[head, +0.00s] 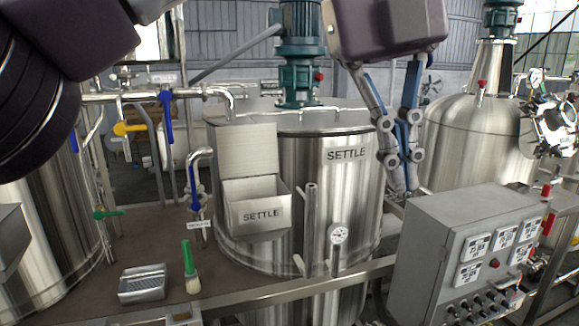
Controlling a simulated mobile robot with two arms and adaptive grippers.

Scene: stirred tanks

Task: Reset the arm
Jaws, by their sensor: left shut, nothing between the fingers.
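My left gripper (402,186) hangs down from the top, right of centre, in the head view. Its two jointed grey and blue fingers come together at the tips, shut with nothing between them. It appears in front of the right side of the steel tank marked SETTLE (347,190), and I cannot tell how far from the tank it is. Dark links of my arm fill the upper left and top. My right gripper is not in view.
An open steel box marked SETTLE (258,213) is on the tank's front. A grey control box (437,243) stands at lower right. Another tank (470,150) stands behind it.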

